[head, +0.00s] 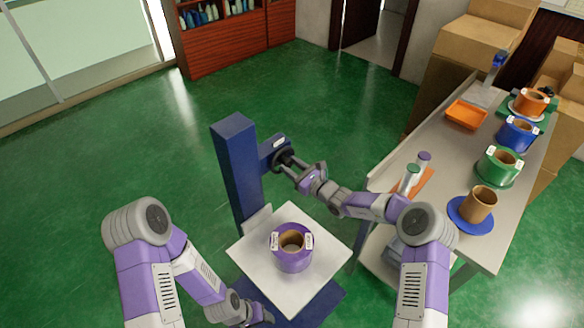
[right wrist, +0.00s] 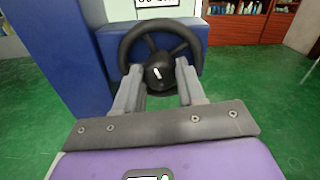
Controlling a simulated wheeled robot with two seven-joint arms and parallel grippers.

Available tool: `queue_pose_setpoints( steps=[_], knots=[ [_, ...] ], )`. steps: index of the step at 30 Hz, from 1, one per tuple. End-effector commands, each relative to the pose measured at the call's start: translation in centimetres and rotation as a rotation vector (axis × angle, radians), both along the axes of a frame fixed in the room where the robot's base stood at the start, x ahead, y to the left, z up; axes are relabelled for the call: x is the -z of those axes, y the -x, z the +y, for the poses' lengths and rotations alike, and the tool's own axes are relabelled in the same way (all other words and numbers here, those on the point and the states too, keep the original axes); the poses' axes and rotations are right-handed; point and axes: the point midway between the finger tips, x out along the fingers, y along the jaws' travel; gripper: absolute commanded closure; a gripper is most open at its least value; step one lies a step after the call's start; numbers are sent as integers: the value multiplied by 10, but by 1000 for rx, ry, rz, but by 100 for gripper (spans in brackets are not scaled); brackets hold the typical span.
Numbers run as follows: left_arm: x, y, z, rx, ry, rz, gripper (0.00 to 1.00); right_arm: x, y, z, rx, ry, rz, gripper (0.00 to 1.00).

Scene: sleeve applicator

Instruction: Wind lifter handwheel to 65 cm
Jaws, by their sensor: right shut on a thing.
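The lifter is a blue column (head: 236,165) with a blue box on its side that carries the black handwheel (head: 281,158). In the right wrist view the dark spoked handwheel (right wrist: 132,42) faces me, and my right gripper (right wrist: 160,73) has its fingers on both sides of the round hub, shut on it. In the head view my right gripper (head: 291,172) reaches the wheel from the right. The lifter's white platform (head: 322,243) carries a purple roll (head: 293,259) with a brown core. My left gripper (head: 262,315) is low at the bottom edge, its fingers unclear.
A grey table (head: 415,155) on the right holds an orange tray (head: 466,115), several coloured rolls and bottles. Cardboard boxes (head: 470,50) stand behind it. A display (right wrist: 157,3) above the wheel is cut off and unreadable. Green floor left of the column is clear.

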Motion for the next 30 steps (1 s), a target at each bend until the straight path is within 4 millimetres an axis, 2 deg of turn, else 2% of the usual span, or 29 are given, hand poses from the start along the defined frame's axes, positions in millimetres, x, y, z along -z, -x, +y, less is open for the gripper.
queue_pose_setpoints(
  steps=[15, 30],
  knots=[
    [25, 0, 0, 0, 0, 0, 40, 3, 1, 1, -1, 241, -241, 91],
    [31, 0, 0, 0, 0, 0, 40, 1, 1, 1, 0, 309, -308, 91]
  ],
)
